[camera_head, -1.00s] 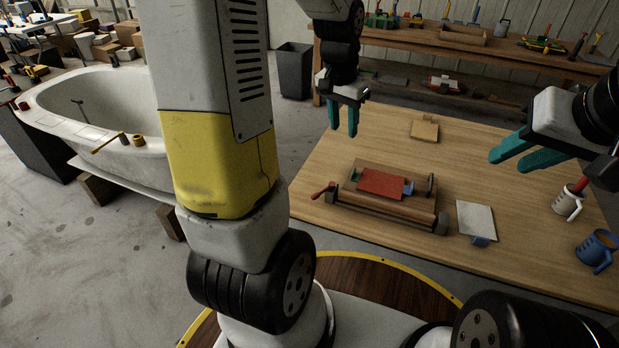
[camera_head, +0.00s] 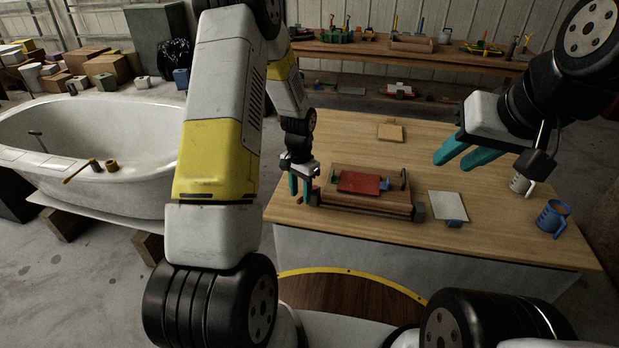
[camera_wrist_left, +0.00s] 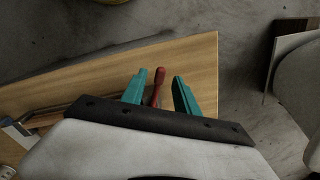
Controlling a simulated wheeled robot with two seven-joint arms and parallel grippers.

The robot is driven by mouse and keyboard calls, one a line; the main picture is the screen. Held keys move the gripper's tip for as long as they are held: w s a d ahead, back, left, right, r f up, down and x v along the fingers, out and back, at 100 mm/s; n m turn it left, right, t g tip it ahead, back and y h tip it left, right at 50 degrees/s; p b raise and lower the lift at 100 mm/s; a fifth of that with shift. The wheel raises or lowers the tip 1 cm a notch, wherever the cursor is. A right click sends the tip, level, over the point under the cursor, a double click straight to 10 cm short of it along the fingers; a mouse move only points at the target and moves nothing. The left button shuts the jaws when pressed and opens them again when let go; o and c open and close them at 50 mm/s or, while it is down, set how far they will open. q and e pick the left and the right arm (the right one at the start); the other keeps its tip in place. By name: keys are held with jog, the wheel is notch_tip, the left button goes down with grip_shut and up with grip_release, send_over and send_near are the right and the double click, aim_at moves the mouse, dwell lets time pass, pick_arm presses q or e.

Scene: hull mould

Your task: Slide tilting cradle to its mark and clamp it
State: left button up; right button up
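The wooden cradle (camera_head: 385,198), with a red block (camera_head: 358,183) on top, sits on a dark-railed base on the bench. A red-handled lever (camera_head: 314,195) sticks out at its left end, partly hidden by a finger. My left gripper (camera_head: 300,198) points down at that end, with teal fingers apart. In the left wrist view the red handle (camera_wrist_left: 158,84) shows between the open fingers (camera_wrist_left: 159,76), with gaps on both sides. My right gripper (camera_head: 453,160) hangs over the right of the bench, fingers apart and empty. I cannot make out the mark.
A pale plate (camera_head: 447,205) with a blue tab lies right of the cradle. A white mug (camera_head: 521,183) and a blue mug (camera_head: 552,218) stand at the bench's right. A small wooden block (camera_head: 390,132) lies behind. A white bathtub (camera_head: 100,150) stands left.

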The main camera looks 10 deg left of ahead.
pick_arm(q)
jog(key=shift+f, duration=0.65)
grip_shut()
dwell(1.0)
